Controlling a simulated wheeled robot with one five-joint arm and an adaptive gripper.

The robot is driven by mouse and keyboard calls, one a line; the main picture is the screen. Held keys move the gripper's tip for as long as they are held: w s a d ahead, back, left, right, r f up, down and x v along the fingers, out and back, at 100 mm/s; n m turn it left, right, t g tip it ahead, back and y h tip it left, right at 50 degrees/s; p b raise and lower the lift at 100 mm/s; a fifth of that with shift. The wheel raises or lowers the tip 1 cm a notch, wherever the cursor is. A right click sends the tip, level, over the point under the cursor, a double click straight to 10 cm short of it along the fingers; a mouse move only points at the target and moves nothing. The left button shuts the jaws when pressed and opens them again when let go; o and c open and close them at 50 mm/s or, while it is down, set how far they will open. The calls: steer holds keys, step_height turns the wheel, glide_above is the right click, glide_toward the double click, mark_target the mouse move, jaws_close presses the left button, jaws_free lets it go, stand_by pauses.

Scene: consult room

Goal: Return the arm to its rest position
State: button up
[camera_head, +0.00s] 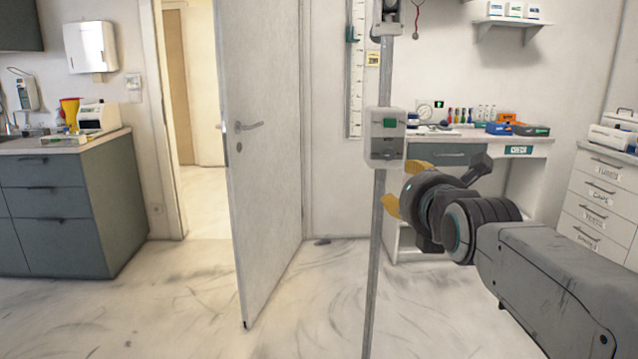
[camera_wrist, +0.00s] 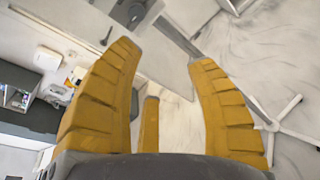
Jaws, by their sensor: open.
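My gripper (camera_head: 405,190) is at the end of my arm, which reaches in from the lower right of the head view. Its yellow fingers point left and away, partly hidden by the wrist. In the wrist view my gripper (camera_wrist: 165,95) shows its yellow fingers spread apart with nothing between them. It is open and empty, held in the air. In the head view it overlaps the thin metal pole (camera_head: 376,250); I cannot tell how far apart the two are.
A pole-mounted box (camera_head: 385,137) is just above my gripper in the picture. An open door (camera_head: 262,160) stands left of the pole. A grey cabinet (camera_head: 60,210) is at the left, a desk (camera_head: 535,150) and drawer unit (camera_head: 605,190) at the right. The marble floor (camera_head: 190,300) at front left is clear.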

steer(key=s+f+m+g+p, duration=0.2)
steer(key=s+m+g+p, duration=0.4)
steer(key=s+m+p, duration=0.4)
steer(key=s+f+m+g+p, duration=0.3)
steer(key=s+m+g+p, duration=0.3)
steer(key=s+m+p, duration=0.5)
steer(key=s+m, duration=0.8)
steer(key=s, duration=0.1)
steer(key=shift+f, duration=0.25)
